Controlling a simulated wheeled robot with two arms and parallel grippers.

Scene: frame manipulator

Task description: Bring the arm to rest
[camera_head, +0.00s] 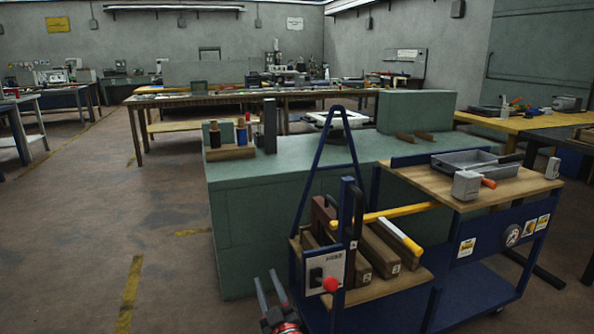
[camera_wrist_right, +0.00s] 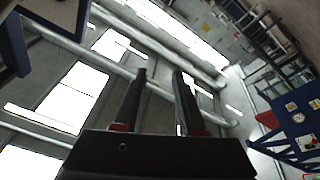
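My right gripper (camera_head: 265,275) shows at the bottom of the head view, left of the blue cart (camera_head: 455,297). Its two fingers point up and stand apart. In the right wrist view the right gripper (camera_wrist_right: 160,73) is open, with nothing between the fingers. Behind the fingers there I see bright ceiling panels, a wall and part of the cart (camera_wrist_right: 301,135). My left gripper is not in view.
Open floor (camera_head: 70,230) with yellow markings lies to the left.

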